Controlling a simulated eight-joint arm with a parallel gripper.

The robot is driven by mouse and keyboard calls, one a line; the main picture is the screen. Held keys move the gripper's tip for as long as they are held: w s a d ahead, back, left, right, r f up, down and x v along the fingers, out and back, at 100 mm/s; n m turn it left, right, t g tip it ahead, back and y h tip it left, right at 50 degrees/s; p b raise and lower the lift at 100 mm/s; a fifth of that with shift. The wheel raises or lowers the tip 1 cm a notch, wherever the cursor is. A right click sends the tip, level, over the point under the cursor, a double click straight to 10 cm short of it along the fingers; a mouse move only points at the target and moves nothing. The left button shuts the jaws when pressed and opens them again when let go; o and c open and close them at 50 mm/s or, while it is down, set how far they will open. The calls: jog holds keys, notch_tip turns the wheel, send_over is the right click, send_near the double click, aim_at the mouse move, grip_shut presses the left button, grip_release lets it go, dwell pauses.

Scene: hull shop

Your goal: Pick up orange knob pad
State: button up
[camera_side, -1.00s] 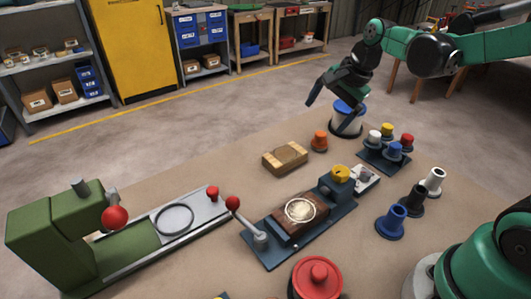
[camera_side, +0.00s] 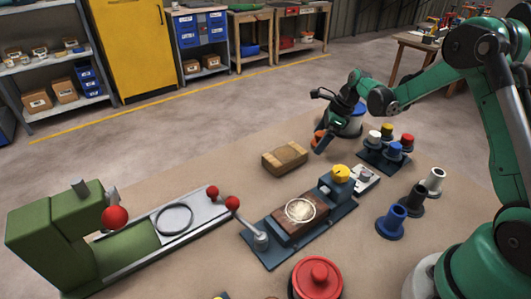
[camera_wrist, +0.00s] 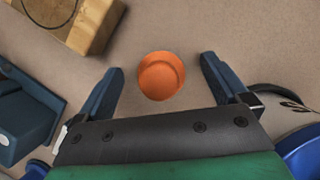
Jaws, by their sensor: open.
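The orange knob pad (camera_wrist: 161,76) stands on the tan table, seen from above in the wrist view, between and slightly beyond my fingertips. My gripper (camera_wrist: 158,78) is open, with one dark blue finger on each side of the knob and a gap on both sides. In the side view the orange knob pad (camera_side: 318,137) is mostly hidden behind my gripper (camera_side: 320,138), which points down at it. I cannot tell the exact height of the fingertips over the table.
A wooden block (camera_side: 285,156) lies just left of the knob. A white and blue round container (camera_side: 352,122) stands close behind. A rack of coloured knobs (camera_side: 371,156) is to the right. A blue fixture (camera_side: 285,238) with a wood piece is in front.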

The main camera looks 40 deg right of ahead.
aim_at(321, 133)
jog(key=shift+f, duration=0.1)
jog(key=c, duration=1.3)
jog(key=shift+c, duration=0.2)
notch_tip(321, 133, up, 20)
